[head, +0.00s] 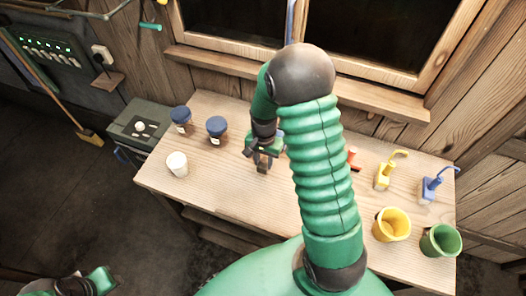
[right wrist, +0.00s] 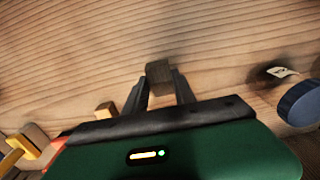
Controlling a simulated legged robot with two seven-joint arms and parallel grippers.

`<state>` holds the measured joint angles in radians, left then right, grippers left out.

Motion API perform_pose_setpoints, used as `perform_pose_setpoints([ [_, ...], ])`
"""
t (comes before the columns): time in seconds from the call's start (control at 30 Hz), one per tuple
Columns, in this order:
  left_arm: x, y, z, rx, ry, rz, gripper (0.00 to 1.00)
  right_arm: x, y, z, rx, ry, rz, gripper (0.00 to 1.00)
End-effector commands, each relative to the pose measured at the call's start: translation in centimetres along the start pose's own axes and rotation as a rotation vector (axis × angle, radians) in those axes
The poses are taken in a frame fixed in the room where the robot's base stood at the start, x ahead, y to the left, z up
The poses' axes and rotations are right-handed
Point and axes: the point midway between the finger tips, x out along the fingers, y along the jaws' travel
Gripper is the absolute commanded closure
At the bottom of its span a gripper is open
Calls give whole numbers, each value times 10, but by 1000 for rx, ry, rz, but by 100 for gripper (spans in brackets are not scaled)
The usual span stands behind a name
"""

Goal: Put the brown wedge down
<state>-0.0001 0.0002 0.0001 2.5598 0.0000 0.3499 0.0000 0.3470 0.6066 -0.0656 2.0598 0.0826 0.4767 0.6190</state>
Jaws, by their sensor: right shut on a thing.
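My right gripper (head: 262,161) is over the wooden table, left of its middle, and is shut on the brown wedge (head: 262,169). In the right wrist view the brown wedge (right wrist: 160,74) is a small dark brown block between the fingertips of the right gripper (right wrist: 160,88). The wood grain of the tabletop shows behind it; I cannot tell whether the wedge touches the table. Part of my left arm shows at the bottom left of the head view, and its fingers cannot be made out.
On the table (head: 238,200), two blue-lidded jars (head: 216,130) and a white cup (head: 177,164) stand left of the gripper. Yellow (head: 391,225) and green (head: 440,240) cups, with yellow (head: 385,176) and blue (head: 428,188) pump-like items, stand right. My arm hides the table's middle.

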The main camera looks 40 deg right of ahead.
Motion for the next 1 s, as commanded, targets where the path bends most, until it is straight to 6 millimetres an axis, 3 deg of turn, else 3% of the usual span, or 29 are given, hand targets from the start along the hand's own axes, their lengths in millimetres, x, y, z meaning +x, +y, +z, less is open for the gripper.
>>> perform_pose_setpoints([
  [0.13, -11, 0, -2, 0, 0, 0, 64, 1, -12, -29, 2, 0, 1, 100],
  [0.3, -15, 0, -3, 0, 0, 0, 64, 4, -20, -48, 0, -1, 2, 100],
  [0.57, -27, 0, -6, 0, 0, 0, 64, 38, -21, -49, 0, -2, 2, 100],
  [0.83, -24, 0, -6, 0, 0, 0, 64, 42, -21, -49, -1, 0, 1, 100],
  [0.87, -24, 0, -6, 0, 0, 0, 64, 42, -21, -49, -1, 0, 1, 67],
  [1.0, -25, 0, -6, 0, 0, 0, 64, 42, -21, -49, -1, 0, 1, 49],
])
